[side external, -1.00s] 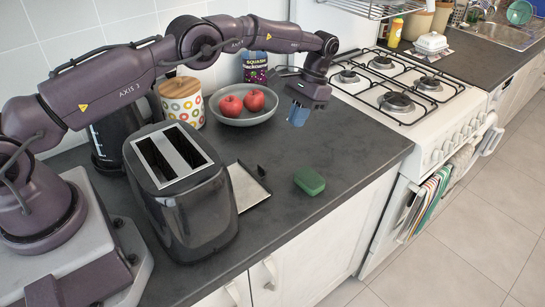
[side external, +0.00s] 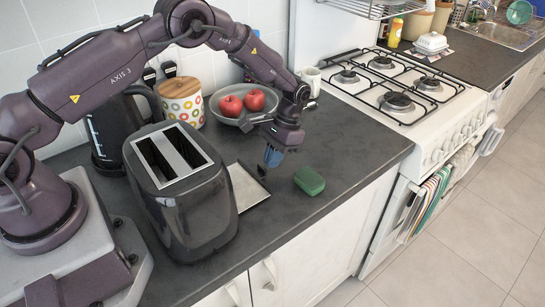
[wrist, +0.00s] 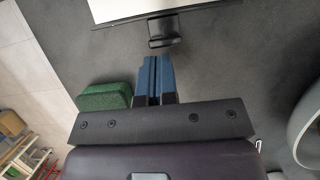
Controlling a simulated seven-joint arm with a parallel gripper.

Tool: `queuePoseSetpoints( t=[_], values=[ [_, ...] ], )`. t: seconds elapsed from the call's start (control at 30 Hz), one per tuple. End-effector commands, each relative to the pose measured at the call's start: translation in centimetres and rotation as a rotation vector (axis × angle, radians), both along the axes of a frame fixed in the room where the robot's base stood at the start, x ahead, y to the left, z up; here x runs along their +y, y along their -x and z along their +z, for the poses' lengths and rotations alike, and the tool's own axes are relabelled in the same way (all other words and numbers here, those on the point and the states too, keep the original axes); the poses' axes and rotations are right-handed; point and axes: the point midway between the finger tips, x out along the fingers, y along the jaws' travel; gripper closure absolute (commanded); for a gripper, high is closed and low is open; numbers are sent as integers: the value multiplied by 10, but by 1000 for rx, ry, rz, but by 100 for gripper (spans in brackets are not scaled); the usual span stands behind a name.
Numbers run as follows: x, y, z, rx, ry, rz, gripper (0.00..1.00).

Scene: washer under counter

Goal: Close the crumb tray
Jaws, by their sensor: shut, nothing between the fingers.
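The black toaster (side external: 183,195) stands on the dark counter. Its crumb tray (side external: 247,188), a flat light plate with a dark rim, sticks out from the toaster's right side. The tray's edge (wrist: 150,8) and its dark handle (wrist: 164,31) show at the top of the wrist view. My gripper (side external: 271,157) is shut and empty, pointing down by the handle end of the tray. In the wrist view my blue fingertips (wrist: 155,62) are together just below the handle, with a small gap visible. I cannot tell how high they are above the counter.
A green sponge (side external: 309,181) lies close to the right of my gripper; it is also in the wrist view (wrist: 104,96). A grey bowl with red apples (side external: 243,101) stands behind. The stove (side external: 400,90) is farther right. The counter's front is clear.

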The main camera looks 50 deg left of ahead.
Motion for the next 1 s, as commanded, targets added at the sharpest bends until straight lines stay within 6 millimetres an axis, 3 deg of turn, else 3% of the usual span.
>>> queuePoseSetpoints(
  t=[0.47,0.8,1.0],
  values=[
    [0,5,0,0,0,0,100],
    [0,44,0,2,0,0,100],
    [0,52,0,1,0,0,100]
  ],
)
